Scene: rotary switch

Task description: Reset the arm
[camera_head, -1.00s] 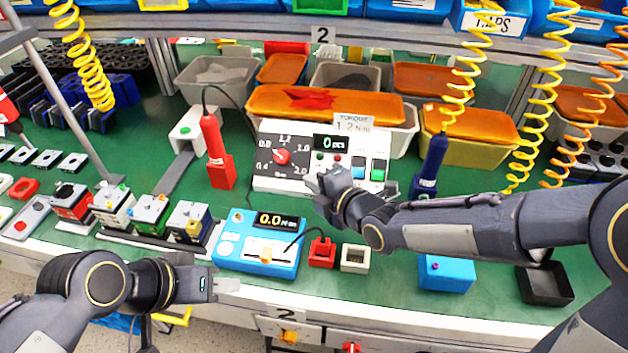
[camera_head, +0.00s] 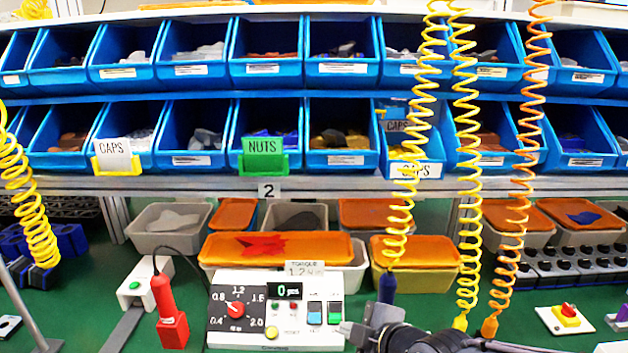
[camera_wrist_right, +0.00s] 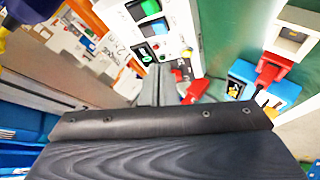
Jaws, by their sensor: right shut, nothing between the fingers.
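The white control box (camera_head: 300,335) stands on the green bench in the head view. My left gripper is out of view.
A red screwdriver (camera_head: 171,315) stands left of the box. Orange-lidded trays (camera_head: 280,249) are behind it, and blue bins (camera_head: 345,65) fill the shelves above. Coiled hoses (camera_head: 467,180) hang at the right. A red connector (camera_wrist_right: 268,72) lies on a blue box in the wrist view.

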